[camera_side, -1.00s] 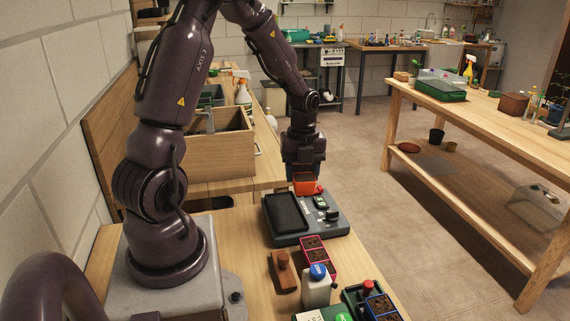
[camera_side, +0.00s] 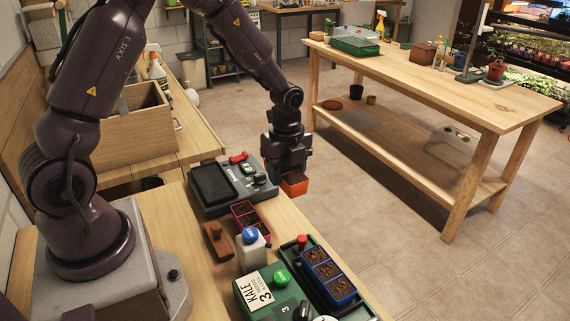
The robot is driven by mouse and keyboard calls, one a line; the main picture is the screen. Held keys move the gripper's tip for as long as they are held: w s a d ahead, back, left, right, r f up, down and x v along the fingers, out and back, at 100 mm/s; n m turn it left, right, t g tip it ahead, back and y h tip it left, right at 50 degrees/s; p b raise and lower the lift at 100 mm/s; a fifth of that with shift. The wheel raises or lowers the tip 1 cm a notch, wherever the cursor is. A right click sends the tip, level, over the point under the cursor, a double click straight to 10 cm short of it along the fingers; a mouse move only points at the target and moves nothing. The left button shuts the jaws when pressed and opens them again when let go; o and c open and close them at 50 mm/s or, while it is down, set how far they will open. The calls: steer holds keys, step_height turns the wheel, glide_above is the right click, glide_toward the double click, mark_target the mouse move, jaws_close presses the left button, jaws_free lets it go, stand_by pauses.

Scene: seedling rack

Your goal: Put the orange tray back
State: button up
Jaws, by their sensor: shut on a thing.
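The orange tray (camera_side: 294,186) hangs below my gripper (camera_side: 287,172), which is shut on it. Brown soil shows inside the tray. It is held out at the right of the dark grey device, near the bench's right edge, and looks raised; I cannot tell its exact height. The fingers are mostly hidden behind the gripper body and tray. A magenta tray (camera_side: 250,216) with soil lies on the bench in front of the device. A blue tray (camera_side: 328,276) with several soil cells sits in a dark green holder at the front right.
The grey device (camera_side: 214,186) has a dark plate and controls. A wooden block (camera_side: 216,243), a blue-capped white bottle (camera_side: 251,252) and a green box labelled KALE (camera_side: 272,297) crowd the front bench. Open floor separates a long wooden table (camera_side: 440,90) at right.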

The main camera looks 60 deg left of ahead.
mark_target(286, 219)
steer(key=shift+f, duration=5)
steer(key=shift+f, duration=0.6)
steer(key=o, duration=1.1)
